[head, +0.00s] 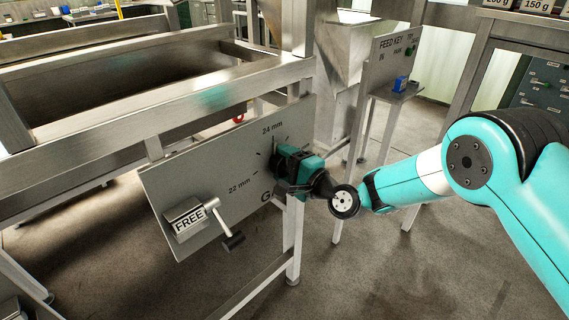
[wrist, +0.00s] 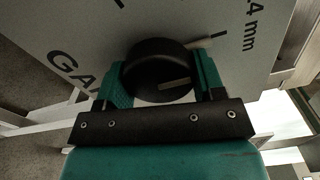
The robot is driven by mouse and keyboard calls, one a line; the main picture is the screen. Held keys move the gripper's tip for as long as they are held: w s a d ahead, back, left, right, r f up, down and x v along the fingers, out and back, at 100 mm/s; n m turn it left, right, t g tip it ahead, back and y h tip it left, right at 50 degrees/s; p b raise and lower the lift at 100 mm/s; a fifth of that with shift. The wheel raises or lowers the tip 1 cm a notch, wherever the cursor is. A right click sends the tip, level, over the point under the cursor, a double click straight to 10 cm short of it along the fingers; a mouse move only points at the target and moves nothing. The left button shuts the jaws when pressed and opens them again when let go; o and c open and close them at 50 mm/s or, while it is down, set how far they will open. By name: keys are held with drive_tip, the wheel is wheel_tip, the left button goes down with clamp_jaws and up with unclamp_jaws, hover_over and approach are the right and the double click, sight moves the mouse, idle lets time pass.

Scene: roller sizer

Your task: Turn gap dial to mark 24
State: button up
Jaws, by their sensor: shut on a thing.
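The black round gap dial (wrist: 158,62) sits on a grey panel (head: 225,215) and is mostly hidden by my gripper in the head view. My gripper (head: 288,165) is shut on the dial, with one green finger on each side of it in the wrist view. A pale stub (wrist: 203,43) at the dial's rim points towards the 24 mm label (wrist: 262,30), near a dark tick; I cannot tell whether they line up exactly. A pale line (wrist: 175,83) also shows on the dial. The 24 mm label (head: 272,127) is above the dial, the 22 mm label (head: 239,185) left.
A block reading FREE (head: 187,219) with a metal lever and black knob (head: 233,241) is at the panel's lower left. A steel frame rail (head: 150,115) runs above the panel. A FEED KEY stand (head: 393,60) with a blue part is behind right. Floor at right is open.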

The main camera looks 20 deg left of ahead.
drive_tip(key=o, duration=0.9)
drive_tip(key=b+v, duration=1)
drive_tip(key=v, duration=0.7)
drive_tip(key=shift+s+d+f, duration=0.1)
drive_tip(key=shift+s+d, duration=0.05)
drive_tip(key=shift+d, duration=0.05)
